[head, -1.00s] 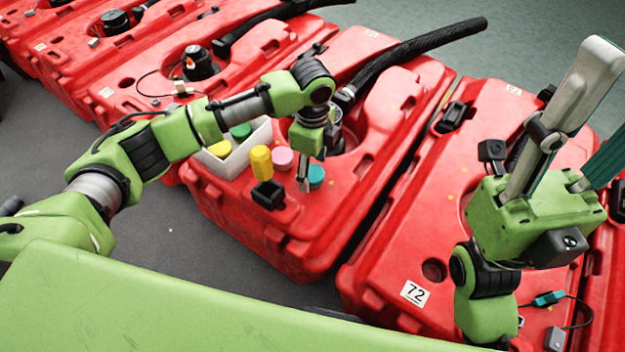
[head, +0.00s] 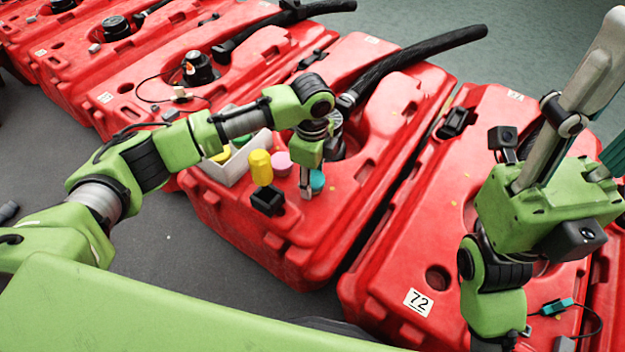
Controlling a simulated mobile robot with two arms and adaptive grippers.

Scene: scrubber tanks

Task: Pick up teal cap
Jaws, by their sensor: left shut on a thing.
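The teal cap (head: 317,181) sits on top of the red tank, just right of the pink cap (head: 281,164). My left gripper (head: 307,190) points down at the teal cap and is shut on it, with the fingers covering the cap's left part. The cap seems to be at or very near the tank's surface; I cannot tell whether it is lifted.
A yellow cylinder (head: 261,167) and a black square holder (head: 268,197) stand left of the left gripper. A white bin (head: 228,168) with yellow and green items is behind them. A thick black hose (head: 420,62) lies behind on the tank. Tank 72 (head: 418,302) is to the right.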

